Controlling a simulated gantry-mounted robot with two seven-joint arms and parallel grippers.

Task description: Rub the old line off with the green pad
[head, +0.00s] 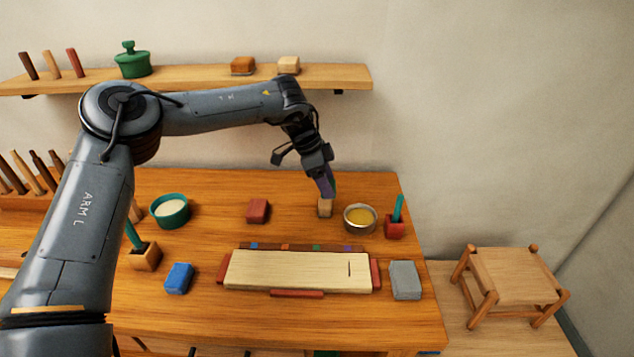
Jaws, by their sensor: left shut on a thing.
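The pale board (295,272) lies on the table with a short dark line (349,269) near its right end. I cannot tell whether the block touches the table. No green pad shows clearly. My right gripper is not in view.
A bowl of yellow stuff (360,218) stands close right of the gripper, with a red holder (395,228) beyond. A red block (258,210), a blue block (178,278) and a grey block (405,280) lie around the board. A shelf (200,80) runs along the wall.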

